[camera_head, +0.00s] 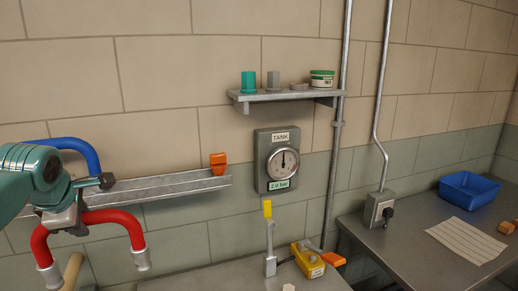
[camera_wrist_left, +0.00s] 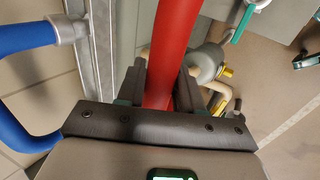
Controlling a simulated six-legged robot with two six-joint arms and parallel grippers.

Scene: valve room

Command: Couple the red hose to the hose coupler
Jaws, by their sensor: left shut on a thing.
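The red hose (camera_head: 110,216) is a thick U-bend with pale metal ends pointing down, in the head view at lower left. My left gripper (camera_head: 73,211) is shut on the top of its bend and holds it in front of the metal rail. In the left wrist view the red hose (camera_wrist_left: 172,50) runs up between the two fingers (camera_wrist_left: 163,88). A grey round fitting (camera_wrist_left: 208,62) is beside the hose there; I cannot tell whether it is the hose coupler. No coupler can be clearly made out in the head view. My right gripper is out of view.
A blue hose (camera_head: 88,151) hangs at the metal rail (camera_head: 180,186), with an orange clip (camera_head: 218,163) at its right end. A tank gauge (camera_head: 283,162) is on the wall. A yellow-handled lever (camera_head: 270,240) and a yellow box (camera_head: 309,261) stand on the bench. A blue bin (camera_head: 469,190) is at right.

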